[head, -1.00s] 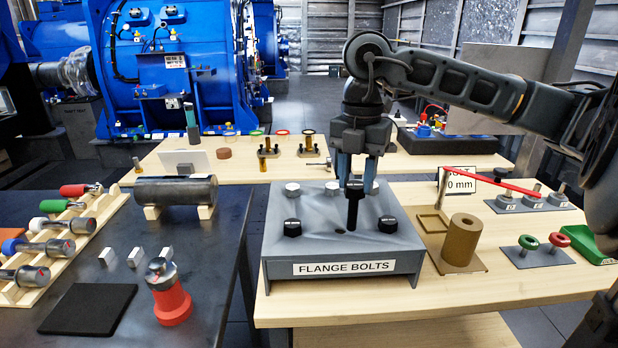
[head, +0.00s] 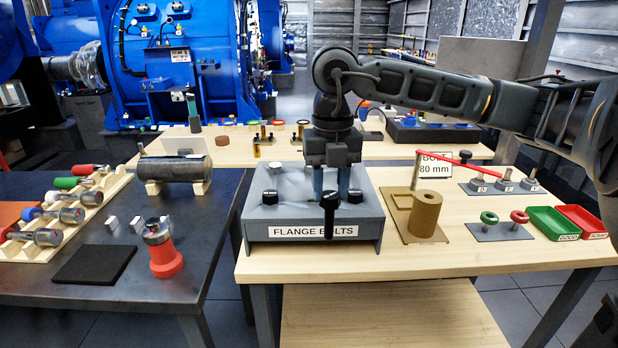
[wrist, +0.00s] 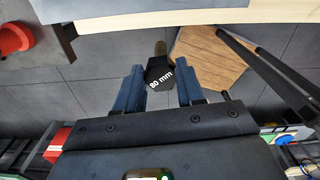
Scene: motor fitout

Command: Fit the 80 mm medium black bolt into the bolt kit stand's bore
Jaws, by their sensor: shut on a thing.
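My gripper (head: 331,184) points down and is shut on the black bolt (head: 330,222), which hangs upright with its head between the fingers. In the wrist view the bolt head (wrist: 160,76) reads "80 mm" and sits between the two blue-grey fingers, with floor and a lower wooden shelf behind it. The bolt appears in front of the grey flange bolts box, clear of the table edge. To the right stands a brown cylinder (head: 425,213) with a bore in its top, on a brown plate, beside a partly covered sign (head: 434,166) reading "80 mm".
The grey flange bolts box (head: 262,232) holds other bolts (head: 270,197). A red bar (head: 455,160) on a post reaches right behind the cylinder. Green and red rings (head: 489,217) and green (head: 552,222) and red trays lie further right. The table front is clear.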

